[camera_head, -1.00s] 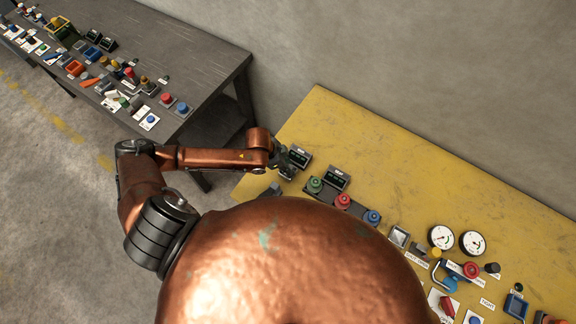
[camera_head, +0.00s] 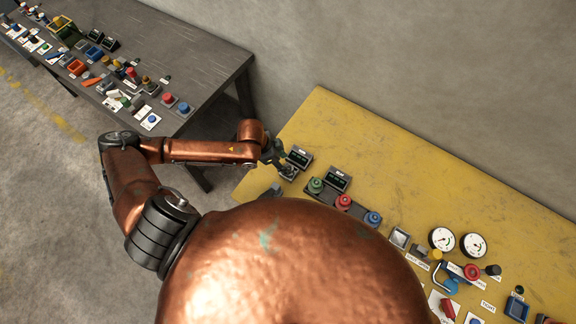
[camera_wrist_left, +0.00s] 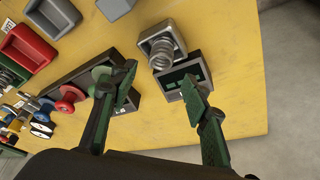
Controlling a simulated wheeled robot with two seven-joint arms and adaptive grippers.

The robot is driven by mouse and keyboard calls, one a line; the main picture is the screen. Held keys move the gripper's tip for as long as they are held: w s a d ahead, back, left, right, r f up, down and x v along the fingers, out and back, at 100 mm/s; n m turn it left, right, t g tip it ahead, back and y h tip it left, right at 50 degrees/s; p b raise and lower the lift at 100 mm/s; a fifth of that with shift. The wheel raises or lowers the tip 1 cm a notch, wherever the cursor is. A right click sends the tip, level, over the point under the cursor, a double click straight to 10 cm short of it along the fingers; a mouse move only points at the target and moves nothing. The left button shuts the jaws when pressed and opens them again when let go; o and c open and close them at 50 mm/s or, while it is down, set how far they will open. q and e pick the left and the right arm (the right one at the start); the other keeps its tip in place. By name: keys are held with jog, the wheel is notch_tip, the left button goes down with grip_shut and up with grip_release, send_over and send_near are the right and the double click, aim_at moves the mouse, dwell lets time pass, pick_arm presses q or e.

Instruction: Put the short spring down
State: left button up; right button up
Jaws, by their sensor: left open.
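The short spring (camera_wrist_left: 165,52), a silvery coil, stands slightly tilted in or on a small grey square holder (camera_wrist_left: 158,32) in the left wrist view. It shows small and unclear in the head view (camera_head: 287,170). My left gripper (camera_wrist_left: 159,84) is open with nothing between its green fingers. The spring lies beyond the fingertips, apart from them. In the head view the left gripper (camera_head: 277,158) is above the left end of the yellow table. My right gripper is not in view.
A dark display box (camera_wrist_left: 183,78) stands beside the spring's holder. A dark rail with green, red and blue spools (camera_head: 344,202) is close by. Red (camera_wrist_left: 28,47) and green trays lie farther off. Gauges (camera_head: 442,238) stand right on the yellow table (camera_head: 400,150); its back is clear.

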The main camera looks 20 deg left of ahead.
pick_arm(q)
jog(key=v, duration=0.6)
jog(key=shift+r, duration=0.25)
jog(key=shift+s+a, duration=0.15)
dwell(0.5)
